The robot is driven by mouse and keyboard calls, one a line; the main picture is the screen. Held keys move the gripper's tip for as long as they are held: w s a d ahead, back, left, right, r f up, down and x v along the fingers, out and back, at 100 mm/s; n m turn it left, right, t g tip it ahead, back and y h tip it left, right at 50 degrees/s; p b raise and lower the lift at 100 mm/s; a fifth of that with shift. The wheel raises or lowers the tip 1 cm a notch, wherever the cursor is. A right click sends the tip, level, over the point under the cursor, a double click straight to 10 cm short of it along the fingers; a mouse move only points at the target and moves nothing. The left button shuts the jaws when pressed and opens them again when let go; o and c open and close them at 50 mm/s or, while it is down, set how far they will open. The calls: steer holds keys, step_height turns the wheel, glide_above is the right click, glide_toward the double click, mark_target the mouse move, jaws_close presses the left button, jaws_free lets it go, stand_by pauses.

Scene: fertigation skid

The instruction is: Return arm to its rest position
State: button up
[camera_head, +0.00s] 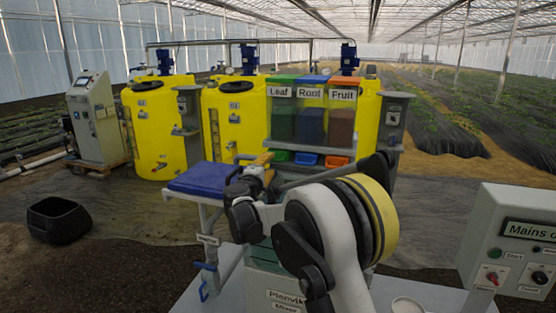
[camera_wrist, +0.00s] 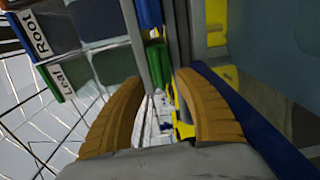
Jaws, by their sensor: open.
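My gripper (camera_wrist: 160,110) is open in the wrist view, its two ridged orange-brown fingers apart with nothing between them. In the head view my gripper (camera_head: 262,163) is a small tan shape at the end of my folded arm, in front of the dispenser. The dispenser's Leaf bin (camera_head: 282,115), Root bin (camera_head: 312,115) and Fruit bin (camera_head: 342,118) stand behind and above it. The Leaf label (camera_wrist: 60,78) and Root label (camera_wrist: 34,34) appear tilted in the wrist view. My arm hides part of the area below the bins.
A blue pad (camera_head: 203,179) lies on a stand left of my gripper. Yellow tanks (camera_head: 155,128) stand behind. A black tub (camera_head: 58,220) is on the floor at left. A grey control box (camera_head: 515,245) stands at right. Open floor lies between tub and stand.

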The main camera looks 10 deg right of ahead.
steer(key=s+d+m+g+y+b, duration=0.1)
steer(key=s+d+m+g, duration=0.3)
steer(key=s, duration=0.8)
steer(key=s+d+m+g+y+b, duration=0.1)
steer(key=s+d+m+g+y, duration=0.3)
steer(key=s, duration=0.8)
steer(key=s+a+f+m+y, duration=0.1)
steer(key=s+f, duration=0.3)
steer(key=s, duration=0.5)
steer(key=s+a+f+m+y+b, duration=0.1)
steer(key=s+f, duration=0.4)
steer(key=s, duration=0.5)
steer(key=s+a+f+m+y+b, duration=0.1)
steer(key=s+a+f+m+y, duration=0.1)
steer(key=s+f, duration=0.3)
steer(key=s+a, duration=0.1)
steer(key=s, duration=0.3)
steer(key=shift+s+a+g, duration=0.2)
steer(key=shift+a+g, duration=0.1)
